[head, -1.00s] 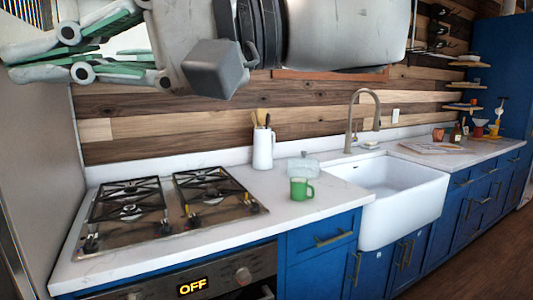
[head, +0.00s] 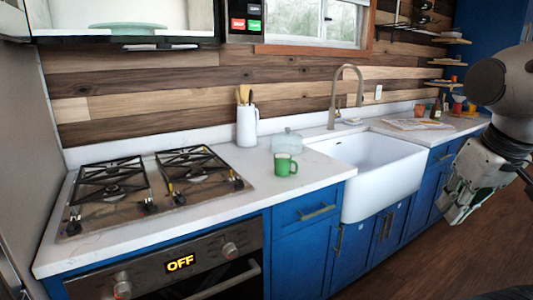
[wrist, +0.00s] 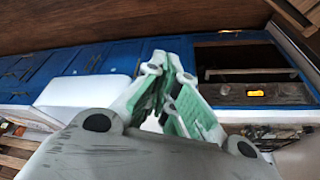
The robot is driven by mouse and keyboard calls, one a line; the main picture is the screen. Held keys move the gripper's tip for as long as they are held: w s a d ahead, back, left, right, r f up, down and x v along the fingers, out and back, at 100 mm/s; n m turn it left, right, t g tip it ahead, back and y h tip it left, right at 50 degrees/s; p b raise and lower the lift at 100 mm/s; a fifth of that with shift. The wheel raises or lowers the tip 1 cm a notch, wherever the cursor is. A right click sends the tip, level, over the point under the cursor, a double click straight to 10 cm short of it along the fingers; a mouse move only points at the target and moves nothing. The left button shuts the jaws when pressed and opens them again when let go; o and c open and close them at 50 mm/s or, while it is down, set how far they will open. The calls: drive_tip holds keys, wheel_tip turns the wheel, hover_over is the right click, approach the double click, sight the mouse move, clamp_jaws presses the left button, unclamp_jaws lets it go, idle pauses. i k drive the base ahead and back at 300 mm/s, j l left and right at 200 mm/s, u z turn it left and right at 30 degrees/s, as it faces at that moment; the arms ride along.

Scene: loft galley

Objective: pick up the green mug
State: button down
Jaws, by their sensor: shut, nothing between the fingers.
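The green mug (head: 285,164) stands upright on the white counter in the head view, left of the sink, its handle to the right. My gripper (head: 455,212) hangs at the right side of the head view, in front of the blue cabinets and well apart from the mug. In the wrist view my gripper's fingers (wrist: 168,68) are shut together with nothing between them. I cannot make out the mug in the wrist view.
The gas cooktop (head: 150,185) lies left of the mug. A white utensil crock (head: 247,126) and a clear covered dish (head: 287,141) stand behind it. The white sink (head: 385,185) and tall tap (head: 337,95) are to its right. Counter in front of the mug is clear.

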sight(282, 162)
drive_tip(key=j+u, duration=0.35)
drive_tip(key=j, duration=0.3)
drive_tip(key=j+u, duration=0.35)
drive_tip(key=j, duration=0.3)
drive_tip(key=i+j+u, duration=0.2)
drive_tip(key=j+u, duration=0.15)
drive_tip(key=j, duration=0.25)
drive_tip(key=z, duration=1.45)
drive_tip(key=i+l+u, duration=0.25)
drive_tip(key=i+l, duration=0.75)
drive_tip(key=i, duration=0.1)
